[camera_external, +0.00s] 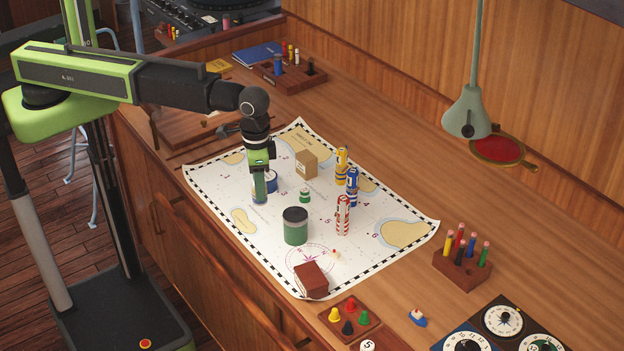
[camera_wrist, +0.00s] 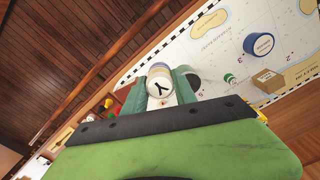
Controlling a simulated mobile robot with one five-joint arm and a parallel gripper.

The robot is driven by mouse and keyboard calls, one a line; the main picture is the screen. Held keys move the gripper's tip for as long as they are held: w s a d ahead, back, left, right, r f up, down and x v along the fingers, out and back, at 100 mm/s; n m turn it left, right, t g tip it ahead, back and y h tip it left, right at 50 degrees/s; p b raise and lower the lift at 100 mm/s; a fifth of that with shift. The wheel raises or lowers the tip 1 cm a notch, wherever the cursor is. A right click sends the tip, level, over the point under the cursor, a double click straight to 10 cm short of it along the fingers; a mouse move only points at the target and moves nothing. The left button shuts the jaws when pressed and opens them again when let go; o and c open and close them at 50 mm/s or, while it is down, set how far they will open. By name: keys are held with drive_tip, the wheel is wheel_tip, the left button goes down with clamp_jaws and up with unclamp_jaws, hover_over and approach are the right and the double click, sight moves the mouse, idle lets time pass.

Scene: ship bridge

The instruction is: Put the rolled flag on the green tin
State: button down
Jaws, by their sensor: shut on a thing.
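The green tin (camera_external: 295,228), with a dark lid, stands upright on the chart in the external view; its top looks empty. My gripper (camera_external: 259,188) is left of it and higher in the picture, pointing down. It is shut on a rolled flag (camera_wrist: 159,84), whose pale round end with a dark Y mark shows between the fingers in the wrist view. The fingers hide most of this roll in the external view. Three more rolls stand upright to the right: a yellow one (camera_external: 342,164), a blue one (camera_external: 352,188) and a red-and-white one (camera_external: 342,216).
A blue tin (camera_wrist: 259,44) stands close behind my gripper. A small green item (camera_external: 305,195) and a cardboard box (camera_external: 307,163) are also on the chart. A dark red box (camera_external: 311,280) lies in front of the green tin. A lamp (camera_external: 467,112) hangs at the right.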

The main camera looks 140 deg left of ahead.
drive_tip(key=a+f+b, duration=0.2)
drive_tip(key=a, duration=0.1)
drive_tip(key=a+f+b, duration=0.2)
drive_tip(key=a, duration=0.2)
drive_tip(key=s+a+f+b, duration=0.1)
drive_tip(key=a+f+b, duration=0.2)
drive_tip(key=shift+a, duration=0.4)
drive_tip(key=shift+s+a+f, duration=0.1)
drive_tip(key=shift+s+a, duration=0.1)
drive_tip(key=shift+a, duration=0.25)
drive_tip(key=b, duration=0.5)
hover_over(295, 214)
wheel_tip(295, 214, down, 4)
drive_tip(key=shift+f, duration=0.2)
drive_tip(key=c, duration=1)
unclamp_jaws()
drive_tip(key=shift+r, duration=0.1)
drive_tip(key=shift+r+p, duration=0.1)
drive_tip(key=shift+p, duration=0.25)
wheel_tip(295, 214, up, 12)
drive_tip(key=p, duration=1.2)
